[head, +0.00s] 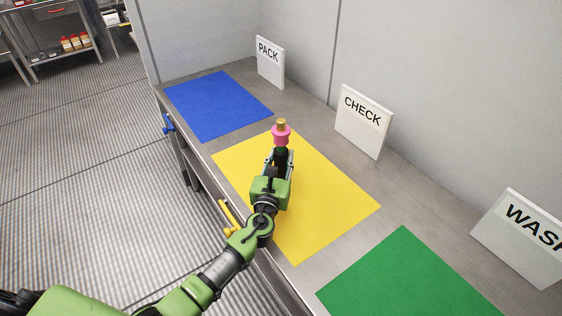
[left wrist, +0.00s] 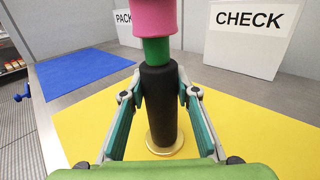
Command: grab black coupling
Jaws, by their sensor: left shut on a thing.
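The black coupling (left wrist: 160,105) is a dark upright cylinder in the left wrist view, between the fingers of my left gripper (left wrist: 160,90). The gripper is shut on it. A green band (left wrist: 156,51) and a wide pink part (left wrist: 153,16) sit above it in line. A gold disc (left wrist: 165,144) shows at its lower end, over the yellow mat. In the head view my left gripper (head: 280,160) reaches over the yellow mat (head: 325,200); the pink part (head: 281,133) with a gold top (head: 281,124) rises above the black coupling (head: 281,152). My right gripper is not in view.
A blue mat (head: 215,103) lies at the far end of the counter and a green mat (head: 405,280) at the near end. PACK (head: 270,62), CHECK (head: 361,122) and WASH (head: 522,240) signs stand along the wall. Yellow (head: 229,215) and blue (head: 168,124) handles stick out at the front edge.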

